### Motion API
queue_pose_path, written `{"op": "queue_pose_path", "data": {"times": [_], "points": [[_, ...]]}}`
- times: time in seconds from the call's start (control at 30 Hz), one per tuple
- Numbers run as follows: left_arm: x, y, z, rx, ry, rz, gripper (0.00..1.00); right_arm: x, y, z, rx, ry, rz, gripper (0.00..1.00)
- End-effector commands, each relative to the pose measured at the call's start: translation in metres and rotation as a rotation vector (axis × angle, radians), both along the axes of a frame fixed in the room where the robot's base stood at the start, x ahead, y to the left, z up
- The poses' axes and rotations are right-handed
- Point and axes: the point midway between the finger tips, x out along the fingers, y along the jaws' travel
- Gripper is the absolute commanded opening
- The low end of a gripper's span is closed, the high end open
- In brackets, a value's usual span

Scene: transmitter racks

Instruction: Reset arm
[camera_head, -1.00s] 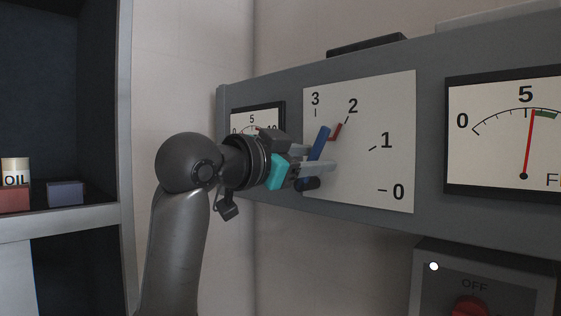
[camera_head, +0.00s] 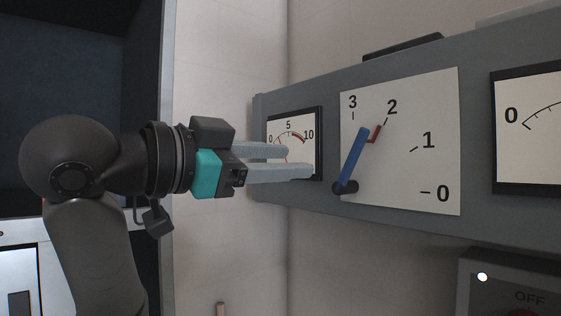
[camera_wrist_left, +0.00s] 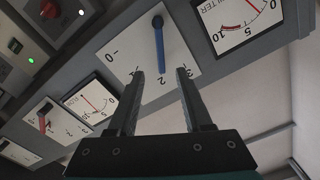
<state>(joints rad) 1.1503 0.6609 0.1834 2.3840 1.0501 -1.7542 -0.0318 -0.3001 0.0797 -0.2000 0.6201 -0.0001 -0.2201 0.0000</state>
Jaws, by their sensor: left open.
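My left gripper (camera_head: 300,161) is open and empty in the head view. Its fingers point right and lie in front of the small 0–10 meter (camera_head: 306,150), left of the dial plate. The blue lever (camera_head: 352,158) on the white 0–3 dial plate (camera_head: 425,110) points up and slightly right, near the red marker (camera_head: 375,133) between 3 and 2. A gap separates the fingertips from the lever. In the left wrist view the open fingers (camera_wrist_left: 160,73) frame the dial plate, with the blue lever (camera_wrist_left: 159,50) beyond them. My right gripper is not in view.
A grey panel (camera_head: 400,218) carries the dial and meters. A larger meter (camera_head: 530,145) is at the right. Below it is a grey box (camera_head: 475,300) marked OFF, with a white light (camera_head: 482,277). A dark shelf (camera_head: 70,60) stands behind my arm at the left.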

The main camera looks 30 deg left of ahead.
Motion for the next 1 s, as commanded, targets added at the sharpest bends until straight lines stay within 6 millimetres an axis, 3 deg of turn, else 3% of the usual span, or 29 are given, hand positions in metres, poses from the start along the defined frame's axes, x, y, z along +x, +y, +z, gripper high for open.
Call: {"op": "queue_pose_path", "data": {"times": [0.37,0.47,0.53,0.67,0.8,0.87,1.0], "points": [[0.003,0.0,-0.001,-0.005,0.004,-0.001,0.5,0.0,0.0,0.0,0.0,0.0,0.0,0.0],[0.02,0.002,-0.012,-0.047,0.043,-0.006,0.5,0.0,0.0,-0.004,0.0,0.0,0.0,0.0],[0.045,0.007,-0.03,-0.108,0.095,-0.007,0.5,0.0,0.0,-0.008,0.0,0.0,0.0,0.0],[0.112,0.02,-0.092,-0.258,0.233,0.023,0.5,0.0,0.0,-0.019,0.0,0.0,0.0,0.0],[0.172,0.035,-0.181,-0.378,0.368,0.096,0.5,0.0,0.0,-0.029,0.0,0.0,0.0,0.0],[0.191,0.04,-0.223,-0.412,0.422,0.133,0.5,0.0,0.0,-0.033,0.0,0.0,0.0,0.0],[0.22,0.051,-0.326,-0.466,0.54,0.223,0.5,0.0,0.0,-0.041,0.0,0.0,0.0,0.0]]}}
